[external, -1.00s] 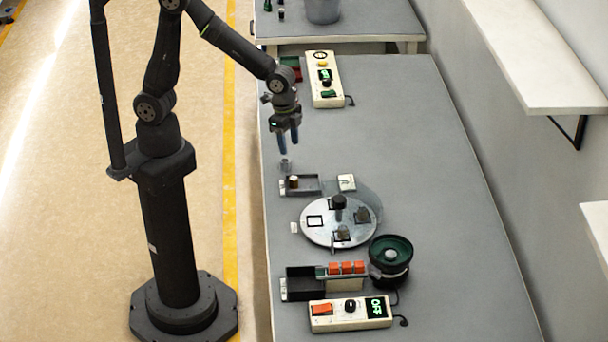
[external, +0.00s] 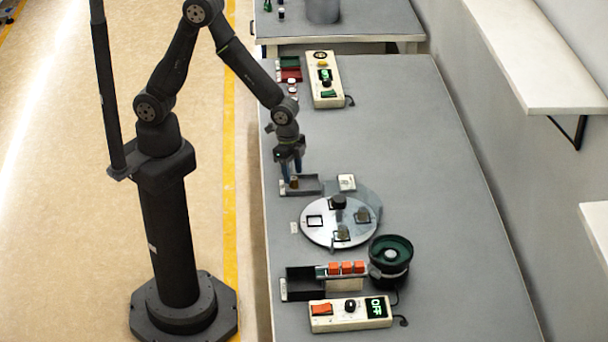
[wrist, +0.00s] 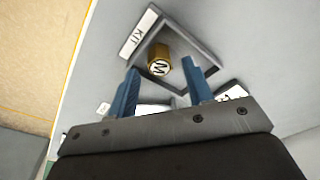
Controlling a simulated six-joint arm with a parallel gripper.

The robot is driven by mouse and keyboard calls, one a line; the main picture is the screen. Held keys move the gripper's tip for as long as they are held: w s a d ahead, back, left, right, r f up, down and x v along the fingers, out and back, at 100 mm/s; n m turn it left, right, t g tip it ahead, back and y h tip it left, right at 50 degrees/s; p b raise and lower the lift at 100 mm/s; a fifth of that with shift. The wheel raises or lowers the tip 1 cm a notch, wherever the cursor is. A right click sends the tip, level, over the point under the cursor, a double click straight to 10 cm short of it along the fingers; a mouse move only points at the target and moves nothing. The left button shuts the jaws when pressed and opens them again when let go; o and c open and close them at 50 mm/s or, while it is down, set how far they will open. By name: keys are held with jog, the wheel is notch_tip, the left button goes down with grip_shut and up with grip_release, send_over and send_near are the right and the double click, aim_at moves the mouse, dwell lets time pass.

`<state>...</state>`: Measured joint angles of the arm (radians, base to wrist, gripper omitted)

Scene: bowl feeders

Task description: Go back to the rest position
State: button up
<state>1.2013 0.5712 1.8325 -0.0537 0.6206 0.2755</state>
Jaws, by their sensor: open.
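My gripper (external: 290,178) is open and points down over the small grey kit tray (external: 312,187). In the wrist view its two blue fingers (wrist: 161,68) stand apart with nothing clamped between them. A brass-coloured cylinder with an M on its top (wrist: 159,67) lies in the tray, its top showing between the fingertips. The cylinder (external: 294,183) is partly hidden by the fingers in the external view. The tray's white KIT label (wrist: 139,34) is readable in the wrist view.
A round metal turntable (external: 318,232) with dark blocks stands just in front of the tray. Beyond it are a green-lined bowl feeder (external: 390,254), a black bin (external: 303,284) and a control box (external: 350,314). Another control box (external: 325,80) stands at the back. The table's right side is clear.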

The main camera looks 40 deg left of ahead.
jog(key=shift+f, duration=0.8)
jog(key=shift+d+r, duration=0.1)
jog(key=shift+r, duration=1.15)
